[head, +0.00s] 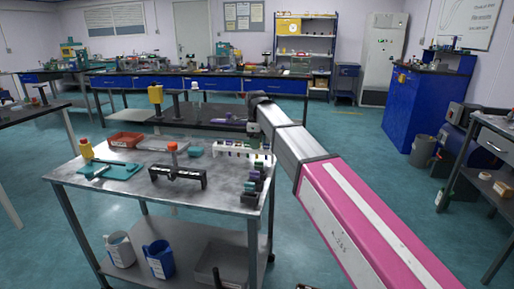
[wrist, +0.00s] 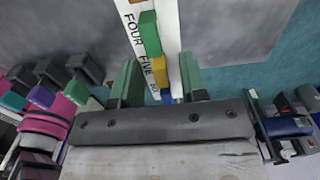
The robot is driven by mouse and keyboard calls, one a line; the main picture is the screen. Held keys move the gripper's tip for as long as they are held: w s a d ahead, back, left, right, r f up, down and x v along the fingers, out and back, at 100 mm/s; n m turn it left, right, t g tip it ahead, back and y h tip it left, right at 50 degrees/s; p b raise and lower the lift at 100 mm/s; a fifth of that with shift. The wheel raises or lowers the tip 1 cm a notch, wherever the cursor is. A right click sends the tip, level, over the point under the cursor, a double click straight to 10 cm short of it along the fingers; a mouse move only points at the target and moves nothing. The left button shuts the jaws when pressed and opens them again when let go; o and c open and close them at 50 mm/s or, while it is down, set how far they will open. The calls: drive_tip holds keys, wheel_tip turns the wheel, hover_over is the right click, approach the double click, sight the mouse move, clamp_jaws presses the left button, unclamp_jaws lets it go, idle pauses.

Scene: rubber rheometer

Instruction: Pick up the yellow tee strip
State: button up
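A white rack (wrist: 171,20) with printed labels, including FOUR and FIVE, stands on the metal cart; it also shows in the head view (head: 229,154). In the wrist view it holds a green strip (wrist: 149,33), the yellow tee strip (wrist: 159,70) and a blue strip (wrist: 166,96) in a row. My gripper (wrist: 160,80) is open, its two green fingers apart, one on each side of the row. The yellow strip lies between them in the picture; I cannot tell the height gap. In the head view my gripper (head: 254,132) is over the rack's right end.
The metal cart (head: 110,182) also carries a black stand (head: 178,178), a red tray (head: 125,140), a teal board (head: 112,170) and a yellow-capped bottle (head: 86,149).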

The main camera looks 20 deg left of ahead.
clamp_jaws()
wheel_tip(320, 180, up, 9)
drive_tip(key=shift+r, duration=0.55)
